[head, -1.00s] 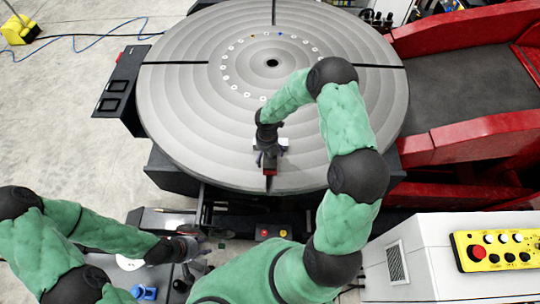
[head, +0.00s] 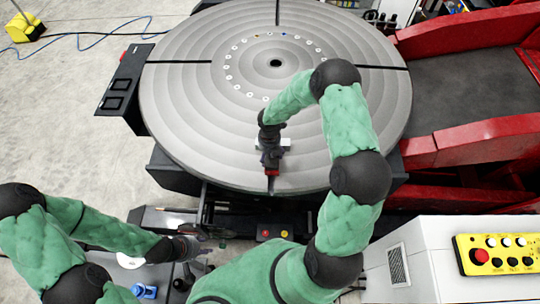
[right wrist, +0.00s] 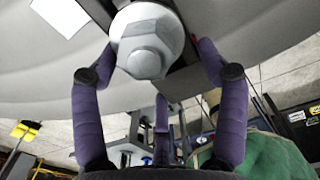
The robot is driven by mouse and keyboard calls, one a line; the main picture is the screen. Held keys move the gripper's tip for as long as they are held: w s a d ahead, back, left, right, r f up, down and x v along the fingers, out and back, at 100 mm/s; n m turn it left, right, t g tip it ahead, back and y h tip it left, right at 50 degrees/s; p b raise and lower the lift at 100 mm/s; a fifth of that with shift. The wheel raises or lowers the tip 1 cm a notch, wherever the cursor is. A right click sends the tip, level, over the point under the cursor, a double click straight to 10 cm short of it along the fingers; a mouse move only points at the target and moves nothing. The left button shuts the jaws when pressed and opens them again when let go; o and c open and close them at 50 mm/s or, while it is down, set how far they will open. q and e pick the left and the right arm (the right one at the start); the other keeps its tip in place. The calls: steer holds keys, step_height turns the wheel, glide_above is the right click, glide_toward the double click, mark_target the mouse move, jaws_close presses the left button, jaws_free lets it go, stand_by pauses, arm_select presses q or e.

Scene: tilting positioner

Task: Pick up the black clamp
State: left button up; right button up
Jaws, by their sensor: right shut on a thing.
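The black clamp (right wrist: 187,88) shows in the right wrist view as a dark bar with a large grey bolt and nut (right wrist: 147,45) over it. My right gripper (right wrist: 152,55) has its purple fingers on both sides of it, shut on it; the exact contact is partly hidden by the nut. In the head view my right gripper (head: 271,154) is low over the near edge of the round grey table (head: 190,110), and the clamp is mostly hidden beneath it. My left gripper (head: 192,246) is at lower left, away from the table; its fingers are too small to read.
A red frame (head: 460,45) stands right of the round table. A grey cabinet with a yellow button panel (head: 497,256) is at lower right. A black control box (head: 122,88) is at the table's left edge. The table top beyond my right arm is mostly clear.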

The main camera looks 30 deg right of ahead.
steer(key=s+a+b, duration=0.1)
steer(key=s+a, duration=0.2)
steer(key=s, duration=0.5)
steer(key=s+a+b, duration=0.2)
steer(key=s+a, duration=0.2)
steer(key=s, duration=0.4)
steer(key=shift+s+r+b, duration=0.2)
steer(key=shift+b, duration=0.1)
steer(key=shift+s, duration=0.15)
steer(key=s+a+b, duration=0.2)
steer(key=s+a, duration=0.2)
steer(key=s, duration=0.2)
steer(key=shift+s+b, duration=0.3)
steer(key=shift+b, duration=0.05)
stand_by(0.9)
steer(key=shift+s+a, duration=0.15)
steer(key=shift+a, duration=0.05)
stand_by(0.5)
stand_by(0.3)
